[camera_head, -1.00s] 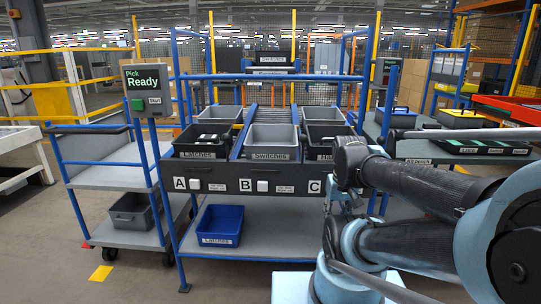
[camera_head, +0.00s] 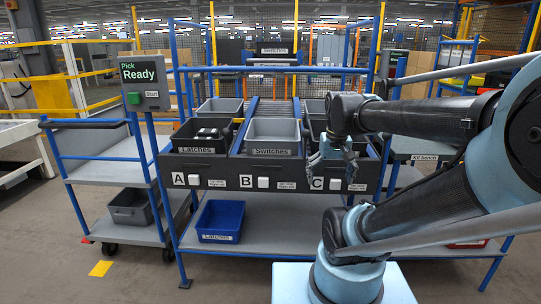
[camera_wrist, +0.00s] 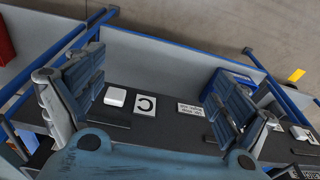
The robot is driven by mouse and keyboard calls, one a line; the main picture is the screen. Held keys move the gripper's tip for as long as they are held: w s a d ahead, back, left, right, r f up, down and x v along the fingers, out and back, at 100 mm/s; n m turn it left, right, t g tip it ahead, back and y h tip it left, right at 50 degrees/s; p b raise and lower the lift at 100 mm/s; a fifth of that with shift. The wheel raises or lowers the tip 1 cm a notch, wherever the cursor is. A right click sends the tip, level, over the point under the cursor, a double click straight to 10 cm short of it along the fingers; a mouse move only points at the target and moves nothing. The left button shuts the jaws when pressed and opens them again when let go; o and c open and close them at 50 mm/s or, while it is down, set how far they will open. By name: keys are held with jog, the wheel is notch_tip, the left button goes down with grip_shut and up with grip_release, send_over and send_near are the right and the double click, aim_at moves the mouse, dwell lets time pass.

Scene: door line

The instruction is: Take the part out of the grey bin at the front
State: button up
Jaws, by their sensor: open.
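The grey bin (camera_head: 272,131) labelled Switches stands at the front of the rack, in the middle slot above letter B. No part can be made out inside it in the head view. My gripper (camera_head: 333,170) is open and empty, to the right of the grey bin and in front of the right-hand bin, near letter C. In the wrist view my gripper's fingers (camera_wrist: 160,85) are spread wide over the dark front strip (camera_wrist: 150,112) with the letter C and a white button. The grey bin's inside does not show in the wrist view.
A dark Latches bin (camera_head: 198,148) holding dark parts stands left of the grey bin. A dark bin (camera_head: 316,131) on the right is partly hidden by my arm. A blue bin (camera_head: 220,221) sits on the lower shelf. A Pick Ready screen (camera_head: 143,73) stands at left.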

aim_at(303, 132)
jog(key=shift+g, duration=0.5)
jog(key=w+a+r, duration=0.2)
jog(key=w+r, duration=0.1)
jog(key=w, duration=0.1)
jog(key=w+a+r, duration=0.3)
jog(key=w+r, duration=0.1)
jog(key=w, duration=0.1)
jog(key=w+a+r, duration=0.3)
jog(key=w+r, duration=0.1)
jog(key=shift+w+r, duration=0.1)
jog(key=shift+w, duration=0.2)
jog(key=w+a+r, duration=0.5)
jog(key=w+a, duration=0.6)
jog(key=w, duration=0.1)
jog(key=shift+g, duration=0.4)
jog(key=f, duration=1.7)
jog(key=shift+a+f, duration=0.25)
jog(key=shift+f, duration=0.1)
jog(key=c, duration=1.2)
